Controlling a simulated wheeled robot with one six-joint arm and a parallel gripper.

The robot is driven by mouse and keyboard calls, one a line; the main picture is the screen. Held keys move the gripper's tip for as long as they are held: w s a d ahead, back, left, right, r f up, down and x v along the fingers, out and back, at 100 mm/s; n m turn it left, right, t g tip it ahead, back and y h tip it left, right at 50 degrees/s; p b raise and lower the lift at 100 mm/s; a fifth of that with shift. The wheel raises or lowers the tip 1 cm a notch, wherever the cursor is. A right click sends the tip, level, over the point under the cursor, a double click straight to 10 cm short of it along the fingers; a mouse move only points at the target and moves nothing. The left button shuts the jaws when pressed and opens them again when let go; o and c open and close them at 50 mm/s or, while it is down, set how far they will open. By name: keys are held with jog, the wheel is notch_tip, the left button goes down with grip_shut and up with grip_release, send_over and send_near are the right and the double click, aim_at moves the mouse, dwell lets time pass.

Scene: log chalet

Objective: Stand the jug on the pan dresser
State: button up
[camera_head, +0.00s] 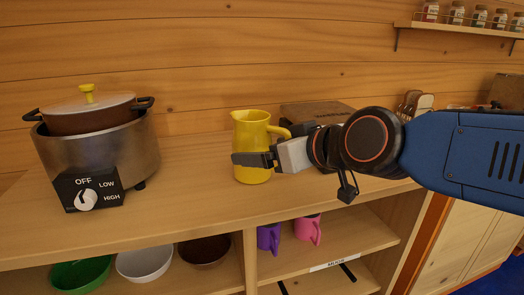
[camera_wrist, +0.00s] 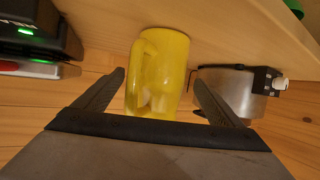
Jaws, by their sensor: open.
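The yellow jug (camera_head: 250,135) stands upright on a wooden worktop (camera_head: 190,190), its handle to the right. My gripper (camera_head: 253,160) is at the jug, coming from the right and overlapping its front in the head view. In the wrist view the jug (camera_wrist: 165,60) shows between the two spread fingers of my open gripper (camera_wrist: 158,80), its handle facing the camera. I cannot tell whether the fingers touch it. No label shows whether this worktop is the pan dresser.
A slow cooker (camera_head: 100,150) with a brown lidded pot stands to the left. Bowls (camera_head: 144,263) and mugs (camera_head: 308,229) sit on the shelves below. A spice rack (camera_head: 460,27) hangs at upper right. Worktop between cooker and jug is clear.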

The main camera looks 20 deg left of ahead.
jog(key=v, duration=1)
jog(key=shift+d, duration=0.15)
